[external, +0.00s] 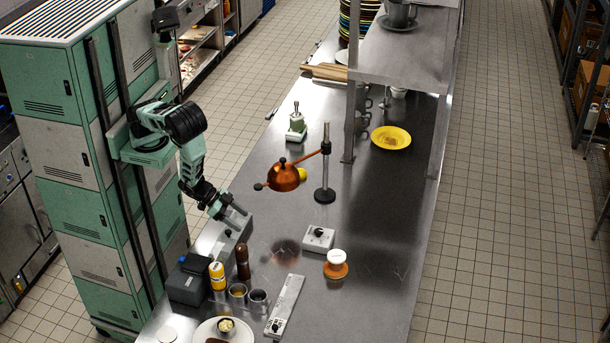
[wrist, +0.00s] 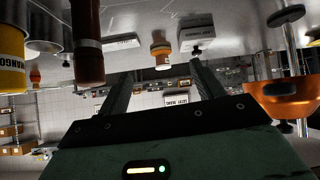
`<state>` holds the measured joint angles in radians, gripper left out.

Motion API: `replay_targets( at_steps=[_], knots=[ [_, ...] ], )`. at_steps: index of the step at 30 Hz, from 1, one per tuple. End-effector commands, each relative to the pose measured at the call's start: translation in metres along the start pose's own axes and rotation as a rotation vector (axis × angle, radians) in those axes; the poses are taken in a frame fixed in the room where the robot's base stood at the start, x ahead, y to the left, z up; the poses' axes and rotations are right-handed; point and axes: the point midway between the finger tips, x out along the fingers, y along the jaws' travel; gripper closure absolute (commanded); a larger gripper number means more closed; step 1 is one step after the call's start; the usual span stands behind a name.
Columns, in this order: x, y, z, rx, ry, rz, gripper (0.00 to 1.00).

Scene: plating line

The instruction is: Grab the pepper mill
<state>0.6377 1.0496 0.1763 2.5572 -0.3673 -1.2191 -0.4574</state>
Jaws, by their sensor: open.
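The pepper mill (external: 242,262) is a dark brown upright cylinder with a lighter band, on the steel counter just right of a yellow bottle. My gripper (external: 236,216) is above the counter, behind the mill in the external view, its fingers angled down to the right. In the wrist view the picture is upside down. There the mill (wrist: 88,45) hangs from the top, left of the left finger and outside the jaws. My gripper (wrist: 158,80) is open, with nothing between its fingers.
The yellow bottle (external: 217,275), small cups (external: 238,292) and a dark box (external: 187,280) crowd the mill. An orange heat lamp (external: 284,177) hangs from a stand right of my gripper. A grey switch box (external: 318,238) sits farther right.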

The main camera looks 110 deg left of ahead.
Motion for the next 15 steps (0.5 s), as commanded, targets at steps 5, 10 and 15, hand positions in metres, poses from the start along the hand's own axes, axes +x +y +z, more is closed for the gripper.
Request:
replay_targets(
  at_steps=[5,10,15],
  knots=[
    [-0.021,0.026,0.028,0.127,0.173,0.143,0.33],
    [-0.048,0.044,0.046,0.222,0.302,0.3,0.33],
    [-0.064,0.053,0.055,0.268,0.362,0.395,0.33]
  ],
)
